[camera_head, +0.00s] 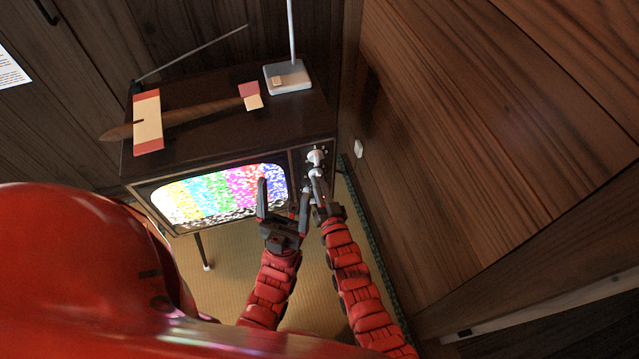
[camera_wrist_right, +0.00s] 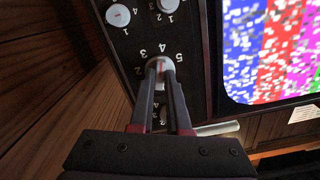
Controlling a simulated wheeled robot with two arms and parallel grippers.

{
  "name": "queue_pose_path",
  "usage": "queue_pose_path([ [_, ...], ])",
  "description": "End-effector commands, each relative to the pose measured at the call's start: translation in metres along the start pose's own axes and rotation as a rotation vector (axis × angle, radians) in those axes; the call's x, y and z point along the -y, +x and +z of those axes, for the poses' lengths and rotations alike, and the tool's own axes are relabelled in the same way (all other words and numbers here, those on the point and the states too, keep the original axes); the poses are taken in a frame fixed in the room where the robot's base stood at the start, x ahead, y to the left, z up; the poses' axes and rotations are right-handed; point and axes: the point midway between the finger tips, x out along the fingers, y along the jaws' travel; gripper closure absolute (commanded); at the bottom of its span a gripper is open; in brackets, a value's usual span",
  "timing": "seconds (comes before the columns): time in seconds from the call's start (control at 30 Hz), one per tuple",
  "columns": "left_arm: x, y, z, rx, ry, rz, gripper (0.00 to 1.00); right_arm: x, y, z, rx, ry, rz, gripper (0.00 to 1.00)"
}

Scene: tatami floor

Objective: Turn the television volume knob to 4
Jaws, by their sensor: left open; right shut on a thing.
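The television (camera_head: 140,188) has a lit screen of coloured static and a dark knob panel on its right side. My right gripper (camera_head: 316,174) is at this panel. In the right wrist view, its fingers (camera_wrist_right: 160,76) are shut on a pale round knob (camera_wrist_right: 158,63). The digits 3, 4 and 5 show around this knob. A red mark on its face appears to point roughly toward the 4, but the fingers hide part of the knob. My left gripper (camera_head: 283,190) is open and empty in front of the screen, apart from the knobs.
Other knobs (camera_wrist_right: 118,15) sit on the same panel near the held one. A wooden toy plane (camera_head: 185,113) and an antenna base (camera_head: 287,76) stand on the television. A wooden wall (camera_head: 480,130) is close on the right. Tatami floor lies below.

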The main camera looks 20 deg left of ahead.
Motion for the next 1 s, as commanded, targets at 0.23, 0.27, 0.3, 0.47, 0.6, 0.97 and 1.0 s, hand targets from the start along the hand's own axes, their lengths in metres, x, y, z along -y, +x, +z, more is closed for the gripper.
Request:
queue_pose_path([
  [0.23,0.0,0.0002,0.0,0.0,0.0,0.0,0.2,-0.0001,0.0003,-0.0008,-0.001,0.012,0.0,1.0],
  [0.27,0.0,0.0002,0.0,0.0,0.0,0.0,0.2,-0.0001,0.0003,-0.0007,-0.001,0.012,0.0,1.0],
  [0.3,0.0,0.0002,0.0,0.0,0.0,0.0,0.2,-0.0001,0.0003,-0.0006,-0.001,0.012,0.0,1.0],
  [0.47,0.0,0.0002,-0.0001,0.0,0.0,0.0,0.2,-0.0001,0.0003,-0.0006,-0.001,0.011,0.0,0.84],
  [0.6,0.0,0.0002,0.0,0.0,0.0,0.0,0.2,-0.0001,0.0002,-0.0005,-0.001,0.01,0.0,0.58],
  [0.97,0.0,0.0004,-0.0001,0.0,0.0,0.0,0.2,-0.0002,-0.0023,0.0003,0.001,0.01,0.0,0.55],
  [1.0,0.0,0.0005,-0.0001,0.0,0.0,0.0,0.2,-0.0003,-0.0049,0.0008,0.001,0.01,0.0,0.55],
])
